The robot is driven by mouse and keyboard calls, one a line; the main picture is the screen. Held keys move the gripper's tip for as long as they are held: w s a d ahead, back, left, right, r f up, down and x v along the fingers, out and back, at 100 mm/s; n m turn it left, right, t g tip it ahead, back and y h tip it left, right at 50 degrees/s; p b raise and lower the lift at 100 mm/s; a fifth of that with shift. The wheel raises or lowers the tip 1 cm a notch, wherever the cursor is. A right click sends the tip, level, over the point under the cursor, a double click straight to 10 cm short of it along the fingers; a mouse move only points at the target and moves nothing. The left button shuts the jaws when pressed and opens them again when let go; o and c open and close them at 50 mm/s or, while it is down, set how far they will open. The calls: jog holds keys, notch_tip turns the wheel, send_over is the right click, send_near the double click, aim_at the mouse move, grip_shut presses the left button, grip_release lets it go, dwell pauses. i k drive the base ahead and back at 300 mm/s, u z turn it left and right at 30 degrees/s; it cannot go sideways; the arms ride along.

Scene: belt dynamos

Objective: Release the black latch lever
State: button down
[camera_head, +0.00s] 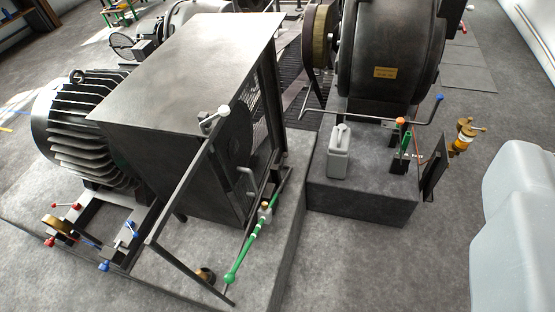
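I cannot tell for certain which part is the black latch lever. A long dark bar (183,183) slants down the front of the big dark box-shaped guard (190,60), with a pale grip (214,118) at its top. A green lever (252,240) with a ball end slants beside the guard's open side. A short pale bent handle (249,178) shows on that open side. My gripper's fingers do not show, and nothing is seen touching these parts.
A finned motor (75,130) stands left of the guard. A grey can (340,152) sits on the plinth below a round dark machine (390,60). A pale rounded bulk (518,210) fills the right edge. Grey floor (400,265) is clear at lower right.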

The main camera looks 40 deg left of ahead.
aim_at(286, 155)
jog(key=i, duration=0.85)
jog(key=z, duration=0.05)
